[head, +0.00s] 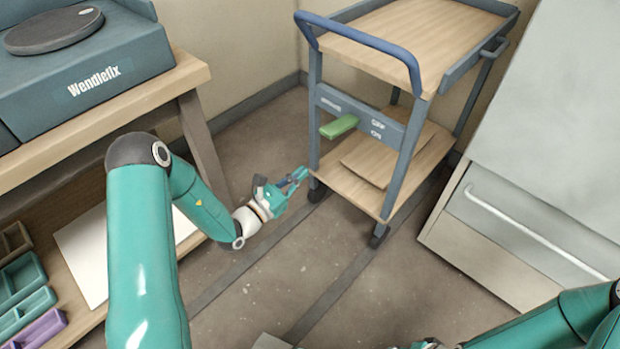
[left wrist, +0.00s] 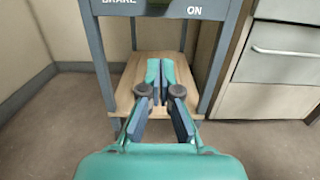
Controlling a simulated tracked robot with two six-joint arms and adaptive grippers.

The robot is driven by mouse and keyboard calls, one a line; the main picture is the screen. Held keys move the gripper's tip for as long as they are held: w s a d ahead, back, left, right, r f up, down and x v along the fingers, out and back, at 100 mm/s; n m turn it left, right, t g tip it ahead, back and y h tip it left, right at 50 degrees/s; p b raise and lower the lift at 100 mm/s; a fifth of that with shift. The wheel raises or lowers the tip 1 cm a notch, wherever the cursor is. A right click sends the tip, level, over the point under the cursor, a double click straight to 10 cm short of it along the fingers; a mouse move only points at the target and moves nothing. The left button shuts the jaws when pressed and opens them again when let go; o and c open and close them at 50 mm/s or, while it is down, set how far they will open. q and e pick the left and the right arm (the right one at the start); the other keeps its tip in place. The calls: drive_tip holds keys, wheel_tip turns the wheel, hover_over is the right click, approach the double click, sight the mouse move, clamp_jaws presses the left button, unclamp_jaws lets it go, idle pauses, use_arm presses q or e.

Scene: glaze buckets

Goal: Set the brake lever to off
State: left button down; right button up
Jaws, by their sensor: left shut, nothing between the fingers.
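The brake lever is a green handle (head: 339,126) on the blue-grey panel of a trolley (head: 415,50). Small white labels surround it; the wrist view shows BRAKE at the left and ON at the right. I cannot tell exactly which label the lever points to. My left gripper (head: 301,174) is shut and empty, below and left of the lever, apart from it, by the trolley's front leg. Its closed fingers also show in the wrist view (left wrist: 160,68). My right gripper's fingers are out of view.
The trolley has a blue push handle (head: 365,40) and a lower wooden shelf (head: 375,192) holding a board. A workbench (head: 110,115) with a Wendlefix machine stands at left. A grey cabinet (head: 525,225) stands at right. The floor before the trolley is clear.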

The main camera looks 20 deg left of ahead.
sight(341, 126)
use_arm(q)
drive_tip(key=w+d+r+b, duration=0.2)
drive_tip(key=w+d+r, duration=0.1)
drive_tip(key=w, duration=0.5)
drive_tip(key=shift+r, duration=0.7)
